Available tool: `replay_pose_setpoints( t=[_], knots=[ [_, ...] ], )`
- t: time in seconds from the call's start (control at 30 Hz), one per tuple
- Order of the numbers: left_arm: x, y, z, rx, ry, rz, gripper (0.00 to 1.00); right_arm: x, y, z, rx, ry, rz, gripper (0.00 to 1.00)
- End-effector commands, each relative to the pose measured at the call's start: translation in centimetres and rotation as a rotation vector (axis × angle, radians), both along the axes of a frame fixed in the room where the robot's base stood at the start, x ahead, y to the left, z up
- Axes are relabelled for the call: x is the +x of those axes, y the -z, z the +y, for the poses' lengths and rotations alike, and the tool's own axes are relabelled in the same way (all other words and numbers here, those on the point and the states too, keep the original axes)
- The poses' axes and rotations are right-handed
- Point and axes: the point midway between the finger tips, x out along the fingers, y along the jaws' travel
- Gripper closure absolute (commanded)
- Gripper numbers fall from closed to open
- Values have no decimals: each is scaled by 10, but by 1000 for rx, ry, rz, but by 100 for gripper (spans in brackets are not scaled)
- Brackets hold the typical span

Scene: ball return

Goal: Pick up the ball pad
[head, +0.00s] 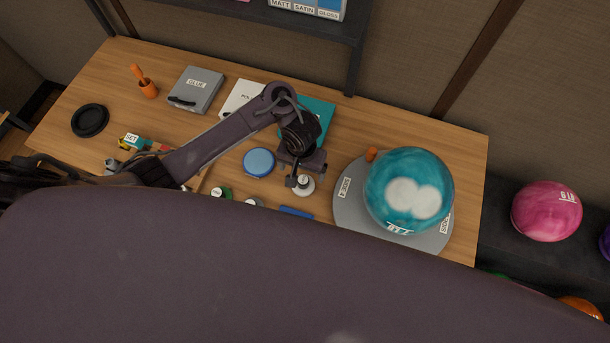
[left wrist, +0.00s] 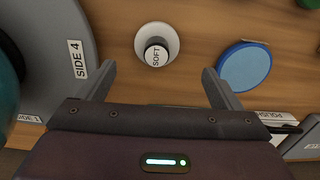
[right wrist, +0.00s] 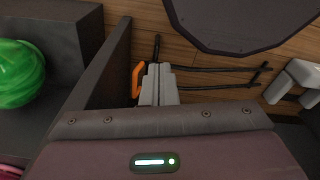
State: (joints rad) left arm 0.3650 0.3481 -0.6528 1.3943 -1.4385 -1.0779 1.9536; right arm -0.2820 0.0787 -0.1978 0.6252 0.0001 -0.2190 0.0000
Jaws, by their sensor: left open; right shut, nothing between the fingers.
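A small white round pad with a knob labelled SOFT (left wrist: 143,39) lies on the wooden table in the left wrist view. In the head view the white pad (head: 306,190) is partly hidden by my left gripper (head: 297,181). My left gripper (left wrist: 158,72) is open and empty above the table, and the pad lies just beyond and between its fingertips. A flat blue round item (left wrist: 244,66) lies to its right; neither item shows the word "ball pad". My right gripper (right wrist: 158,72) is shut and empty, away from the pad.
A teal ball (head: 409,180) rests on a grey disc (head: 350,213) with side labels, close to the pad. A grey GLUE case (head: 196,88) and a black ring (head: 90,120) lie farther left. A green ball (right wrist: 18,72) sits near my right gripper.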

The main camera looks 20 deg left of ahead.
Motion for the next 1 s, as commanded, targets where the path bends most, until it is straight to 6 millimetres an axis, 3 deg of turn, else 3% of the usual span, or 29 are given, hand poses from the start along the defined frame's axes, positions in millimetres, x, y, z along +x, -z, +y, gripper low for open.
replay_pose_setpoints(
  t=[0.03, 0.27, 0.5, 0.77, 1.0],
  knots=[
    [-1, 11, 0, 1, -1, 2, 13, -6, 9, -1, -1, 0, 8, 100],
    [-1, 38, -2, 0, -1, 0, 13, -34, 22, -4, -5, -1, 47, 100],
    [-2, 68, -3, 0, 0, -2, 13, -22, 29, -4, -5, -3, 31, 100],
    [-1, 69, -3, -2, 0, -3, 13, -11, 27, -2, -2, -4, 14, 100],
    [-1, 69, -4, -2, 0, -3, 42, -15, 28, -2, -3, -4, 20, 100]
  ],
)
